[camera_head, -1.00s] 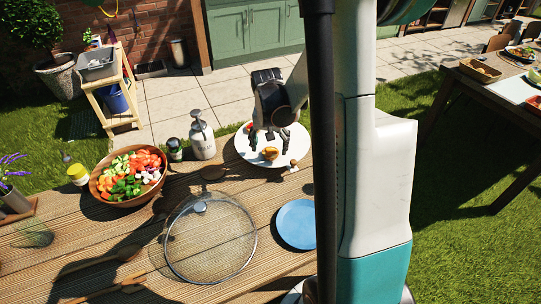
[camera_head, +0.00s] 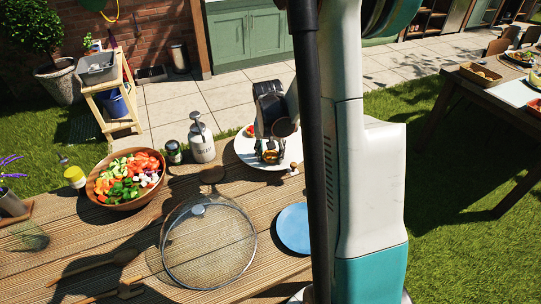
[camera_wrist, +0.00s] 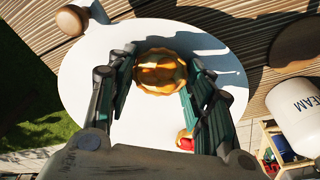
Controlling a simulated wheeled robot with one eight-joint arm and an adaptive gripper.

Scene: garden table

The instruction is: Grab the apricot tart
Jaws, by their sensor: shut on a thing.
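The apricot tart (camera_wrist: 160,75) is round and golden, with a crimped crust and orange fruit on top. It is at the white round plate (camera_wrist: 85,65), which also shows in the head view (camera_head: 243,150). My gripper (camera_wrist: 160,85) is shut on the tart, with a dark finger on either side of it in the wrist view. In the head view my gripper (camera_head: 270,154) points down over the plate and hides most of the tart. I cannot tell whether the tart still touches the plate.
A small red item (camera_wrist: 185,140) lies near the plate's edge. A wooden-topped piece (camera_head: 293,169) stands at the plate's right edge. A cream-coloured dispenser (camera_head: 202,145) stands left of the plate.

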